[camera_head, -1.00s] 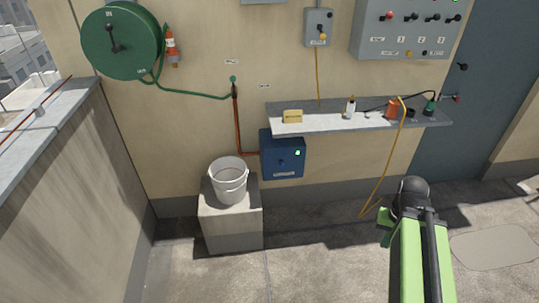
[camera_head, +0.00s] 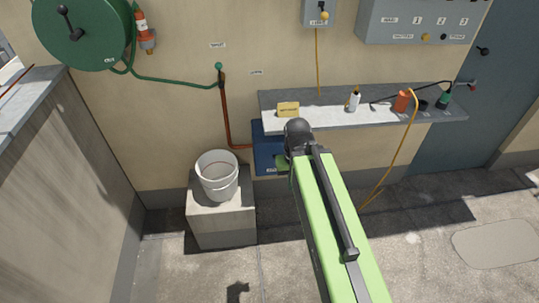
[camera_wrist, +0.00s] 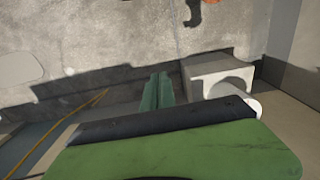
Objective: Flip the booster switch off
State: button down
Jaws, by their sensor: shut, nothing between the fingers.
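A blue wall box (camera_head: 265,150) hangs just under the shelf. My arm covers its right part, so its knob and green light are hidden now; the earlier head view showed both on its face. Its label is too small to read. My arm reaches up in front of the box, with a bit of green at its end overlapping the box's lower part. My gripper (camera_wrist: 156,92) shows in the wrist view as two green fingers, closed together and empty. I cannot tell whether it touches the box.
A white bucket (camera_head: 217,180) stands on a concrete block (camera_head: 222,217) left of the box. A shelf (camera_head: 330,115) above holds a yellow block (camera_head: 288,108), bottles and an orange item. A yellow cable (camera_head: 400,160) hangs at right. A grey control panel (camera_head: 420,20) is above.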

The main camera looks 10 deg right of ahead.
jog(key=w+d+f+t+y+b, duration=0.1)
jog(key=w+t+b, duration=0.15)
jog(key=w, duration=0.45)
jog(key=w+d+f+t+b, duration=0.1)
jog(key=w+f+b, duration=0.15)
jog(key=w, duration=0.45)
jog(key=w+d+f+t+y+b, duration=0.1)
jog(key=w+d+t+b, duration=0.15)
jog(key=w, duration=0.35)
jog(key=a+b+x, duration=0.1)
jog(key=b+x, duration=1.1)
jog(key=x, duration=0.2)
jog(key=shift+a, duration=0.2)
